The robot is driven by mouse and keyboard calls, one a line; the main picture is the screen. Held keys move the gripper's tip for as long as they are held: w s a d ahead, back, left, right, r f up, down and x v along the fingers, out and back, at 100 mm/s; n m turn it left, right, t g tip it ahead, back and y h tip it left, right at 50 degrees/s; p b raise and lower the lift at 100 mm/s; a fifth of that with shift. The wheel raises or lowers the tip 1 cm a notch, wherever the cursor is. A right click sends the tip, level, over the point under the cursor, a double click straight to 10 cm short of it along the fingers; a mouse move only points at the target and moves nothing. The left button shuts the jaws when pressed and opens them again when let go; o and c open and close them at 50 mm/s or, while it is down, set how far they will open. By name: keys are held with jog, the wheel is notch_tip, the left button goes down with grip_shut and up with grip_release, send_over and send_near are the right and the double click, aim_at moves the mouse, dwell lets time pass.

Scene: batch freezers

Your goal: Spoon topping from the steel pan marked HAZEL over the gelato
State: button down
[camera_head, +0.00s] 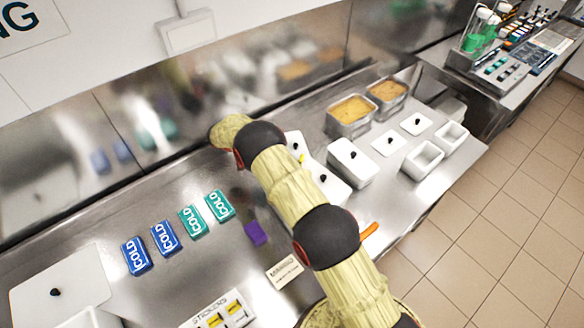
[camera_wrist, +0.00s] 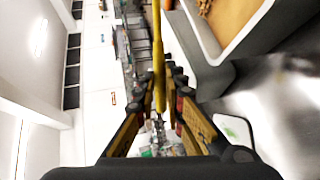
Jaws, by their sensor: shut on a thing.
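My gripper (camera_wrist: 160,92) is shut on a long yellow handle (camera_wrist: 158,55), probably the spoon's; its far end is out of the wrist view. In the head view my own arm hides the gripper. Two steel pans with orange-brown filling stand at the back right in the head view, a nearer pan (camera_head: 349,128) and a farther pan (camera_head: 385,106). No HAZEL marking is legible on either. A pan with tan filling (camera_wrist: 232,18) shows at the upper right of the wrist view, beside the handle. I cannot tell which container holds the gelato.
White lidded tubs (camera_head: 351,165) and open white tubs (camera_head: 423,162) stand right of my arm. Blue cold packs (camera_head: 136,256), teal cold packs (camera_head: 193,222) and a purple block (camera_head: 255,234) lie on the left counter. A steel backsplash (camera_head: 215,85) runs behind.

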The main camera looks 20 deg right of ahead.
jog(key=r+t+y+p, duration=0.1)
jog(key=t+y, duration=0.1)
jog(key=s+d+t+y+p, duration=0.1)
jog(key=y+p, duration=0.1)
jog(key=y, duration=0.1)
jog(key=r+t+y+p, duration=0.1)
jog(key=t+y, duration=0.1)
jog(key=shift+s+d+r+m+t+y, duration=0.15)
jog(key=shift+d+r+m+t+y, duration=0.15)
jog(key=shift+d+r+m, duration=0.1)
jog(key=shift+s+d+f+t+y+b, duration=0.1)
jog(key=shift+s+d+t+y+b, duration=0.1)
jog(key=shift+t+y+b, duration=0.55)
jog(key=t+y, duration=0.1)
jog(key=d+y+b, duration=0.1)
jog(key=y, duration=0.1)
jog(key=shift+s+r+t, duration=0.2)
jog(key=shift+s+t, duration=0.15)
jog(key=shift+s, duration=0.05)
notch_tip(320, 180, up, 3)
jog(key=shift+a+f+p, duration=0.1)
jog(key=shift+f+p, duration=0.1)
jog(key=shift+p, duration=0.65)
